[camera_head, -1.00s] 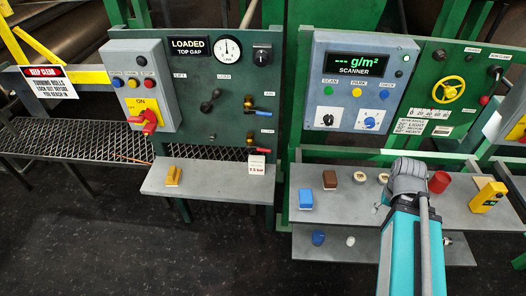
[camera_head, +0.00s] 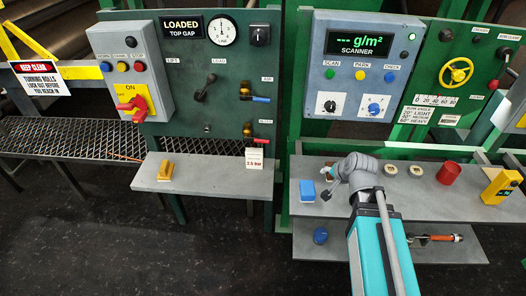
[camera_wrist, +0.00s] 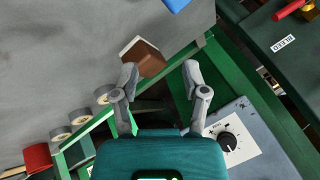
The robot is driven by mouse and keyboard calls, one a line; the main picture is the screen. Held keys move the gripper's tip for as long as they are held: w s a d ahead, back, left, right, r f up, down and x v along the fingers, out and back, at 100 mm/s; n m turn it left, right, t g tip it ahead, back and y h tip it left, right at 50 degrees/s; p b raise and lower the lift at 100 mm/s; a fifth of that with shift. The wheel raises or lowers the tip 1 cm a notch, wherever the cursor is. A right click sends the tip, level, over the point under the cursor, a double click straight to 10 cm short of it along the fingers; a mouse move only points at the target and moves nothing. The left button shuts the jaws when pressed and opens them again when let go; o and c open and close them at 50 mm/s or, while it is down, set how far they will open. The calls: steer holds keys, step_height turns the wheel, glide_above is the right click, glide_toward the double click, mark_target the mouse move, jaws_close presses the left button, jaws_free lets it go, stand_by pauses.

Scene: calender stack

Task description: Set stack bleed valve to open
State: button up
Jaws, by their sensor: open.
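The bleed valve (camera_head: 259,140) is low on the right side of the left green panel, with a red lever pointing right, about level. In the wrist view part of its red lever (camera_wrist: 291,9) shows at the top right corner, above a white BLEED label (camera_wrist: 284,42). My gripper (camera_wrist: 160,72) is open and empty, its two fingers spread apart. In the head view my gripper (camera_head: 328,187) is over the right shelf, right of and below the bleed valve, well apart from it.
A blue-lever valve (camera_head: 260,98) sits above the bleed valve. A small white sign (camera_head: 254,158) stands below it on the left shelf (camera_head: 212,178). The right shelf (camera_head: 425,203) holds a blue block (camera_head: 307,190), a red cup (camera_head: 448,174) and a yellow device (camera_head: 500,187). A brown block (camera_wrist: 150,62) lies near my fingers.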

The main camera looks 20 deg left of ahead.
steer(key=a+m+t+y+b, duration=0.1)
steer(key=a+b, duration=0.1)
steer(key=a, duration=0.2)
steer(key=w+a+f+m+t+y+b, duration=0.1)
steer(key=a+b, duration=0.1)
steer(key=a, duration=0.1)
steer(key=w+a+f+m+t+y+b, duration=0.1)
steer(key=a+b, duration=0.1)
steer(key=a, duration=0.2)
steer(key=shift+w+a+f, duration=0.2)
steer(key=shift+a, duration=0.1)
steer(key=a+m+t+y+b, duration=0.2)
steer(key=a+m+t+b, duration=0.2)
steer(key=a, duration=0.4)
steer(key=shift+a+r+m+y+b, duration=0.35)
steer(key=shift+m+b, duration=0.35)
steer(key=shift+b, duration=0.45)
steer(key=shift+a+f, duration=0.1)
